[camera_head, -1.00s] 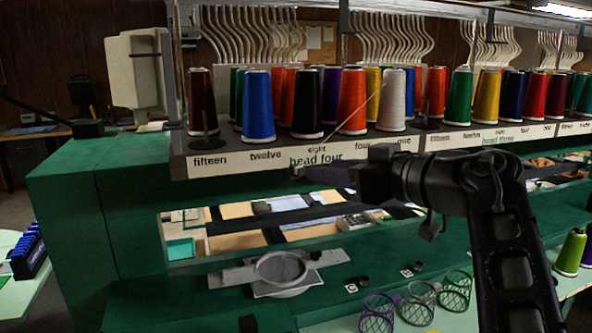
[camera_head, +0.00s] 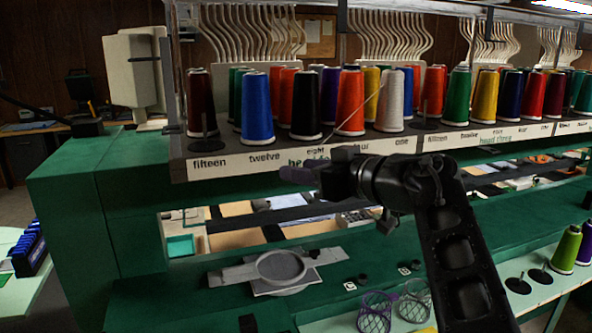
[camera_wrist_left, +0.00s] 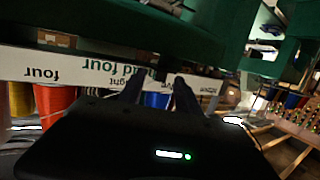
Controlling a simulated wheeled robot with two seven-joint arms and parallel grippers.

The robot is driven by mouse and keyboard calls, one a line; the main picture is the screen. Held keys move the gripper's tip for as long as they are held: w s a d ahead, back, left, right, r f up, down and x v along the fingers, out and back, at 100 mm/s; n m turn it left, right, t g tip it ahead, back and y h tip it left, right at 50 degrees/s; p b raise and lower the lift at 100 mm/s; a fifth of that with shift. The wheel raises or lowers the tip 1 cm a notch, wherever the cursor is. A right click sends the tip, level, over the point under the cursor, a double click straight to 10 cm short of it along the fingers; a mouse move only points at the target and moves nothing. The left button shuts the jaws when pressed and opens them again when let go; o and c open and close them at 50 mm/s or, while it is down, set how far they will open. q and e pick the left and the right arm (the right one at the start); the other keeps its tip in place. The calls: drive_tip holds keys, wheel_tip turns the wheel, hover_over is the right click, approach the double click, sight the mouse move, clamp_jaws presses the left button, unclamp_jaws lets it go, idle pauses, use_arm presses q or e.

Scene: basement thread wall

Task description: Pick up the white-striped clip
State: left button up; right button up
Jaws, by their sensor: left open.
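My left gripper (camera_head: 288,174) reaches in front of the label strip (camera_head: 218,164) below the thread cones, covering part of the "head four" lettering. In the left wrist view its two dark fingers (camera_wrist_left: 158,84) stand apart, with a gap between them, pointing at the strip. A small dark piece (camera_wrist_left: 161,71) shows in that gap at the strip. It may be the clip, but I cannot make out a white stripe on it or tell whether the fingers are around it. In the head view that spot is hidden behind the gripper. My right gripper is not in view.
Thread cones, such as the blue cone (camera_head: 257,108), stand in rows above the strip. A grey hoop frame (camera_head: 281,267) lies on the green ledge. Mesh cups (camera_head: 376,312) stand in front, and a green cone (camera_head: 566,249) is at right. The ledge at right is mostly clear.

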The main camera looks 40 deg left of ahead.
use_arm(q)
drive_tip(key=shift+c, duration=0.3)
clamp_jaws()
idle(0.4)
